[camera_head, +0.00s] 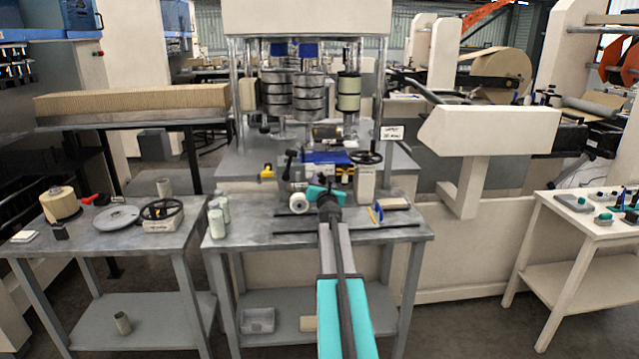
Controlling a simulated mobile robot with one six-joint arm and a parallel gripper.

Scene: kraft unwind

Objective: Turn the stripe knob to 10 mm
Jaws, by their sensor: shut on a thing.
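My arm reaches forward over the middle grey table, and my gripper (327,198), with teal parts, is at the front of the machine's lower works. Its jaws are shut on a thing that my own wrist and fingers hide. I cannot make out the stripe knob or its scale for certain; that spot is small and partly covered by my gripper. A white round part (299,203) shows just left of my gripper. A black handwheel (367,153) stands behind and to the right. A white label card (391,132) hangs at the right; its writing is too small to read surely.
The grey table (405,236) carries pale canisters (219,212) at left and dark rails across its front. A left table (95,242) holds a spool (60,203) and another handwheel (161,210). A white table (575,215) stands at right. Machine columns rise close behind my gripper.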

